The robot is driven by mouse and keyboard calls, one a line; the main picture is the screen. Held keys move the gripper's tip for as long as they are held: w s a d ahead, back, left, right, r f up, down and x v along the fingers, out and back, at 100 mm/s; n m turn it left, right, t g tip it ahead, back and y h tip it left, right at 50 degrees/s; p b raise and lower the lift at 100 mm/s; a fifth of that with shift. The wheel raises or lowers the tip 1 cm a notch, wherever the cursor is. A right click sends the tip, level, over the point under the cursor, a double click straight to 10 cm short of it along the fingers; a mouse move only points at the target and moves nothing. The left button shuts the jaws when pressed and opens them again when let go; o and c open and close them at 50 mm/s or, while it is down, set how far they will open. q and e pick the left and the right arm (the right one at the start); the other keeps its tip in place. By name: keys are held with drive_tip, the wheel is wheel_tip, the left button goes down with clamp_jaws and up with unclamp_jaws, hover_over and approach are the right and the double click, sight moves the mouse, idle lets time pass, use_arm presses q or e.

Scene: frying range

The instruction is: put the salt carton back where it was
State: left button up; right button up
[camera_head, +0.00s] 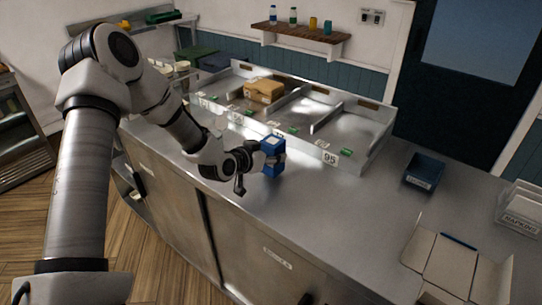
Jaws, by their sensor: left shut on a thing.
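My right gripper does not show.
Behind the carton is a metal rack (330,125) of bays with number tags; one bay holds a tan box (264,90). A dark blue bin (424,171) and an open cardboard box (458,268) stand right. The counter's middle is clear.

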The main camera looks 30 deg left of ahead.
use_arm(q)
drive_tip(key=shift+f, duration=0.7)
drive_tip(key=o, duration=1.4)
drive_tip(key=shift+c, duration=0.2)
drive_tip(key=shift+s+a+r, duration=0.1)
drive_tip(key=shift+r, duration=0.05)
drive_tip(key=d+p+v, duration=0.1)
drive_tip(key=p+v, duration=0.3)
drive_tip(key=v, duration=0.7)
drive_tip(key=shift+s+a, duration=0.4)
drive_tip(key=shift+a, duration=0.1)
drive_tip(key=shift+r, duration=0.1)
